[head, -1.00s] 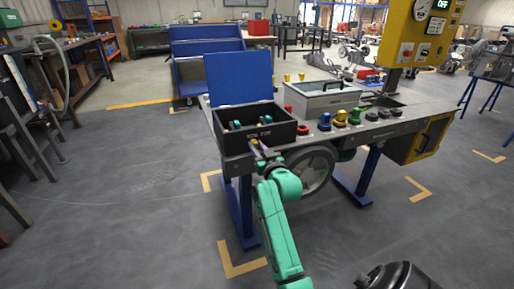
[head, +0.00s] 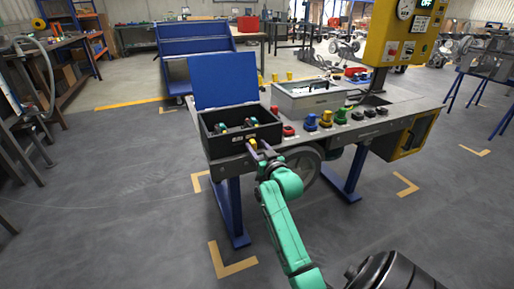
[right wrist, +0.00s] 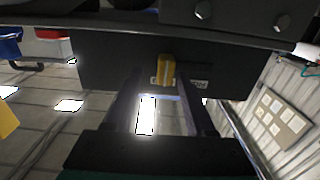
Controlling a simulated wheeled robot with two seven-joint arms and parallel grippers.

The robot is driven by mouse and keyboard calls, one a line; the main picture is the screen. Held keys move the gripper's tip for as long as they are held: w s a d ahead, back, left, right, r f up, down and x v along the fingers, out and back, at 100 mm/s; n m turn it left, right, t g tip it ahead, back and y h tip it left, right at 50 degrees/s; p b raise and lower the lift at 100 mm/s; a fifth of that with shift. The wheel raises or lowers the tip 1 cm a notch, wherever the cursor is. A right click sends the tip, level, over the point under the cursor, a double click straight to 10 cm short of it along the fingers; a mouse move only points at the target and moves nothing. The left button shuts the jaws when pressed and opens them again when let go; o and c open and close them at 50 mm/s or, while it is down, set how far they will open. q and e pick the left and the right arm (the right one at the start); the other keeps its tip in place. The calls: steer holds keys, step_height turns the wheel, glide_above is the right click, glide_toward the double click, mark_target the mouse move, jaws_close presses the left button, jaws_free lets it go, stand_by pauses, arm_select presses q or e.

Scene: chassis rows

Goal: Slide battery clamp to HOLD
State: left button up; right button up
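The battery clamp's small yellow handle (head: 253,144) is on the front of an open black box (head: 222,148) at the bench's left end. It also shows in the right wrist view (right wrist: 167,70), in front of a small label plate whose text I cannot read. My right gripper (head: 260,152) is at the box front, by the handle. In the right wrist view my right gripper (right wrist: 161,88) is open, its two dark fingers apart. The handle appears between and beyond their tips, with gaps on both sides. My left gripper is out of view.
The box's blue lid (head: 225,80) stands raised behind it. Red, blue, yellow and green parts (head: 311,122) stand along the bench (head: 345,140) to the right. A grey case (head: 305,104) is behind them, and a yellow control post (head: 398,35) is at the back right.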

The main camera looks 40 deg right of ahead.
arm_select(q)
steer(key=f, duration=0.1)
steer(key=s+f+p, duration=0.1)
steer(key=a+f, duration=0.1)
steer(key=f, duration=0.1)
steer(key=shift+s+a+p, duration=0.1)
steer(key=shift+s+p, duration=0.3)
arm_select(e)
steer(key=v, duration=1.4)
steer(key=shift+s, duration=0.3)
steer(key=shift+a, duration=0.15)
